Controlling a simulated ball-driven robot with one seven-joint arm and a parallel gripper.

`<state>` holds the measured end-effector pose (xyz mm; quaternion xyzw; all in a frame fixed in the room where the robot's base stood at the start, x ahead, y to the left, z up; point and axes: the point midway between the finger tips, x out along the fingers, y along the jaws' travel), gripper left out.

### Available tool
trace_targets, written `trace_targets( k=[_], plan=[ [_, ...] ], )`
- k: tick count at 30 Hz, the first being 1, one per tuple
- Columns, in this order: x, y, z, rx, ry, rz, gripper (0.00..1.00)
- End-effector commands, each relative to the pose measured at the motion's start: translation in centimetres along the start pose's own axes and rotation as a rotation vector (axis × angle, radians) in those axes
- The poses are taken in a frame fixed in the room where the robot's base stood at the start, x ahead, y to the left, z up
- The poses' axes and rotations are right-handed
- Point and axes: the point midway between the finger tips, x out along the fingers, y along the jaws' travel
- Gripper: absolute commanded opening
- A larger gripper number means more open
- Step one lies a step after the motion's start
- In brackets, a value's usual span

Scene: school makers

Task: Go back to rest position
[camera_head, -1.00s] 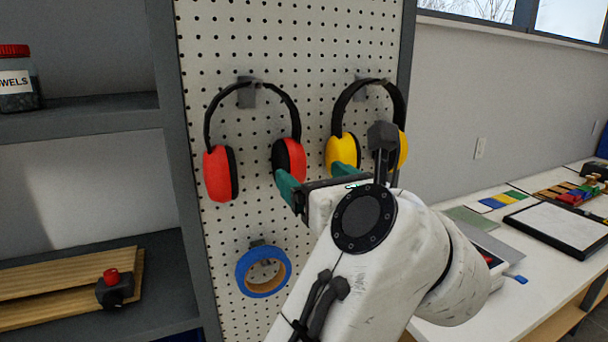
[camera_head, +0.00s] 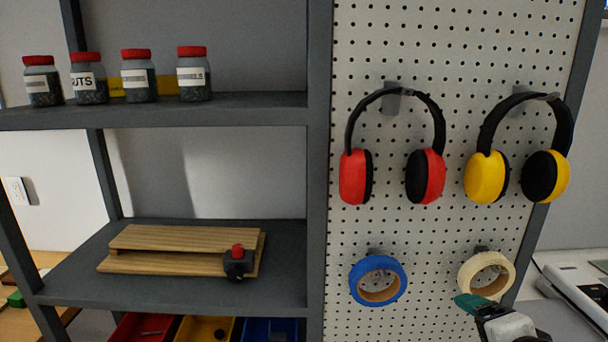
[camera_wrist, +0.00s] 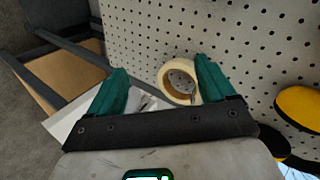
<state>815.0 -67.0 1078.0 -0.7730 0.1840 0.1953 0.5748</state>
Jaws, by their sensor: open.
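My gripper (camera_wrist: 160,90) is open in the wrist view, with its two green fingers apart and nothing between them in its hold. Part of it also shows at the lower right of the head view, just below a cream tape roll (camera_head: 486,274). In the wrist view the cream tape roll (camera_wrist: 178,80) appears beyond the fingers, against the pegboard. Most of my arm is outside the head view.
The pegboard (camera_head: 430,235) holds red earmuffs (camera_head: 355,177), yellow earmuffs (camera_head: 486,178) and a blue tape roll (camera_head: 378,300). Left of it, a grey shelf (camera_head: 200,112) carries several red-lidded jars (camera_head: 194,75) and wooden boards (camera_head: 170,262). A white table (camera_head: 570,262) is at right.

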Motion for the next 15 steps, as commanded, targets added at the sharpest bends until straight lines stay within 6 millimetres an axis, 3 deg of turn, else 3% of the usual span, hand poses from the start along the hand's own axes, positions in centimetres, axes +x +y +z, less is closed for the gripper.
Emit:
trace_targets(
  k=[1, 8, 12, 15],
  plan=[
    [0.5, 3.5, 0.0, -0.124, -0.009, 0.079, 0.83],
    [-0.2, 18.3, 1.8, -0.654, -0.199, 0.379, 0.83],
    [-2.8, 27.3, 4.0, -0.906, -0.407, 0.516, 0.83],
    [-5.1, 32.4, 5.8, -1.037, -0.562, 0.569, 0.83]
  ],
)
